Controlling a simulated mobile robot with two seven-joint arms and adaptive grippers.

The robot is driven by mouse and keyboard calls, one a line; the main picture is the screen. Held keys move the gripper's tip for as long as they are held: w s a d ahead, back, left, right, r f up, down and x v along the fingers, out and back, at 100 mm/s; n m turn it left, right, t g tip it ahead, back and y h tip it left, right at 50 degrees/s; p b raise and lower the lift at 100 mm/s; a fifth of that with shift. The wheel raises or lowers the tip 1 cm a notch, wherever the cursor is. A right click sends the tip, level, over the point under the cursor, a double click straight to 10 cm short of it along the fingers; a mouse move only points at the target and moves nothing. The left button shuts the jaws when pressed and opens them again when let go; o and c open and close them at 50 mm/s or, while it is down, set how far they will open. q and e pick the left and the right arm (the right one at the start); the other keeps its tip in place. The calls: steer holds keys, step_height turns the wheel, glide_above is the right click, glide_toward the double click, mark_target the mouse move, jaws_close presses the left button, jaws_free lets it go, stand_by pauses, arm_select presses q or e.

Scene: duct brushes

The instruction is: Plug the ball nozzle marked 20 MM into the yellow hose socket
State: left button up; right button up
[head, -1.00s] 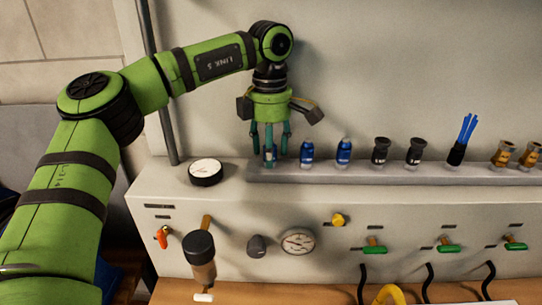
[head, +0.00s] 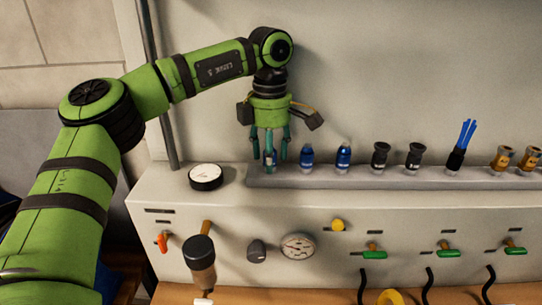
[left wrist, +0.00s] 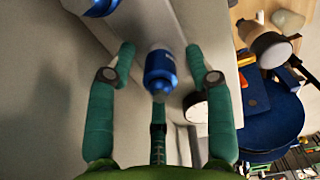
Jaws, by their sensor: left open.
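A row of nozzles stands upright on the grey ledge. A blue nozzle is at its left end, partly hidden by fingers in the head view; the left wrist view shows this blue nozzle (left wrist: 158,72) between the spread fingers. Two more blue nozzles (head: 307,155) (head: 343,156) stand to its right. No size marking is legible, so I cannot tell which is 20 MM. My left gripper (head: 270,162) is open, pointing down around the leftmost blue nozzle, not closed on it. A yellow hose piece (head: 390,298) shows at the bottom edge; its socket cannot be made out. My right gripper is not in view.
The ledge (head: 400,178) also holds dark nozzles (head: 380,157), a blue-bristled brush (head: 465,140) and brass fittings (head: 501,157). A round white-faced dial (head: 205,177) lies left of it. The panel front has green valve handles (head: 374,252), a gauge (head: 298,246) and a yellow knob (head: 338,225).

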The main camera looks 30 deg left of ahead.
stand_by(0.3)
arm_select(q)
jaws_close()
steer(key=shift+w+r+p, duration=0.1)
steer(key=shift+r+p, duration=0.45)
steer(key=shift+p, duration=0.15)
steer(key=shift+r+p, duration=2.2)
steer(key=shift+r, duration=0.3)
steer(key=shift+f, duration=0.15)
